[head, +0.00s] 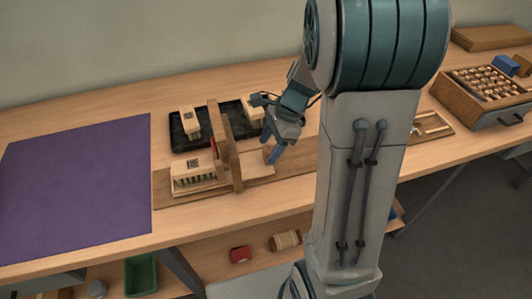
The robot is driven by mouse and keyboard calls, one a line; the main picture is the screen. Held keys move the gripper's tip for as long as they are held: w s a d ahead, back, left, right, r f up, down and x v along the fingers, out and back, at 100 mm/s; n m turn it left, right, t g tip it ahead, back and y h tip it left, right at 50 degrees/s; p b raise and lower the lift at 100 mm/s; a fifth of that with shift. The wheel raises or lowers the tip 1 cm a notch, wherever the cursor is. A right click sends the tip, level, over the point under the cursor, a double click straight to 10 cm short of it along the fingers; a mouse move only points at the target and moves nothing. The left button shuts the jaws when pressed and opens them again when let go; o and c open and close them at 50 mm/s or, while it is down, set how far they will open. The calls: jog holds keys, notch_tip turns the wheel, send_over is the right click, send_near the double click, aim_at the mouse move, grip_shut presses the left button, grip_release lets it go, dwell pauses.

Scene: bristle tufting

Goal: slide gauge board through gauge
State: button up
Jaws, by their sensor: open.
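The gauge (233,166) looks like a pair of wooden uprights standing on a long wooden base board (300,162). A pale block with a black marker and bristle-like teeth (194,179), likely the gauge board, lies on the base just left of the uprights. A flat pale piece (255,165) lies right of the uprights; whether it joins the toothed block is hidden by the gauge. My gripper (272,156) is open, fingers pointing down, close to the right end of the flat piece. I cannot tell whether it touches.
A black tray (178,143) behind the gauge holds marked pale blocks (190,121). A purple mat (76,189) covers the left of the table. A wooden box of small pieces (452,100) stands at right. A green bin (141,276) and red item (240,254) sit below.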

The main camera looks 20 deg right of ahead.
jog(key=shift+x, duration=1.35)
